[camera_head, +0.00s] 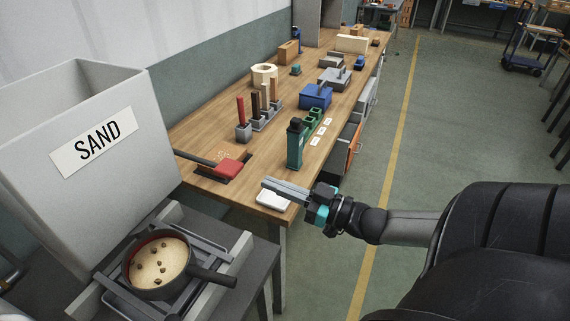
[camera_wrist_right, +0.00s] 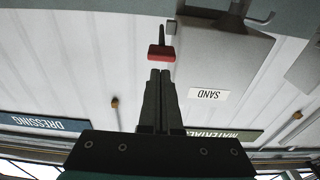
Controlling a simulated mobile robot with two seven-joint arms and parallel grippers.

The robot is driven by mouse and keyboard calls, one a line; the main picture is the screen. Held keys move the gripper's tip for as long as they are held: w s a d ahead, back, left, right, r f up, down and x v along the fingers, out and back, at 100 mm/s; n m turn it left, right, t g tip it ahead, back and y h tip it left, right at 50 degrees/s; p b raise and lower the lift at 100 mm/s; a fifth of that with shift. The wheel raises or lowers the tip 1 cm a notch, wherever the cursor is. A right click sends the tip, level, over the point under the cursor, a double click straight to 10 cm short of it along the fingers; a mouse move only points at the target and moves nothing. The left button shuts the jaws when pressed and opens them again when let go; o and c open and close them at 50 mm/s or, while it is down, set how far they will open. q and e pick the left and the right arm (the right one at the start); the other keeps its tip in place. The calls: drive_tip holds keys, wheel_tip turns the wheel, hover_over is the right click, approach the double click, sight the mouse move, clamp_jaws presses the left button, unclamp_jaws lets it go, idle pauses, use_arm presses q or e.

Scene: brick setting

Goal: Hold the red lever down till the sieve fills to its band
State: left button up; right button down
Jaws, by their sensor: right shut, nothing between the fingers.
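The red lever (camera_head: 228,167) is a flat red paddle on a dark bar coming from the side of the grey sand hopper (camera_head: 100,185). It also shows in the right wrist view (camera_wrist_right: 161,53), just beyond my fingertips. The sieve (camera_head: 204,274) is a dark round pan with a handle, below the hopper. It holds pale sand with several dark lumps, and a red strip of inner wall shows above the sand at the upper left. My right gripper (camera_head: 265,183) is shut and empty, to the right of the lever and apparently apart from it. My left gripper is not in view.
The sieve sits on a grey railed stand (camera_head: 238,248). The wooden bench (camera_head: 205,130) carries a dark green bottle-like object (camera_head: 295,145), a blue box (camera_head: 316,96) and a row of upright tools (camera_head: 262,105). A white pad (camera_head: 271,201) lies at the near corner. The floor at right is open.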

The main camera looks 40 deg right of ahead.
drive_tip(key=shift+v, duration=1.05)
drive_tip(key=s+d+f+m+g+h+b, duration=0.1)
drive_tip(key=s+d+f+h+b, duration=0.15)
drive_tip(key=f, duration=0.85)
drive_tip(key=s+d+f+m+g+h+b, duration=0.1)
drive_tip(key=d+f+g+h+b, duration=0.15)
drive_tip(key=f, duration=0.75)
drive_tip(key=s+f+g+h+b, duration=0.1)
drive_tip(key=s+f, duration=0.2)
drive_tip(key=f, duration=0.3)
drive_tip(key=s+f+m+g+h, duration=0.1)
drive_tip(key=s+f, duration=0.1)
drive_tip(key=f, duration=0.4)
drive_tip(key=s+f+g+h+b, duration=0.1)
drive_tip(key=s+f+g, duration=0.15)
drive_tip(key=f, duration=0.35)
drive_tip(key=s+a+f+n+g+b, duration=0.1)
drive_tip(key=s+a+f+g+b, duration=0.4)
drive_tip(key=s+a+f, duration=1.3)
wheel_tip(320, 180, down, 3)
drive_tip(key=s+g, duration=0.3)
drive_tip(key=shift+f+y+b, duration=0.2)
drive_tip(key=shift+y+b, duration=0.1)
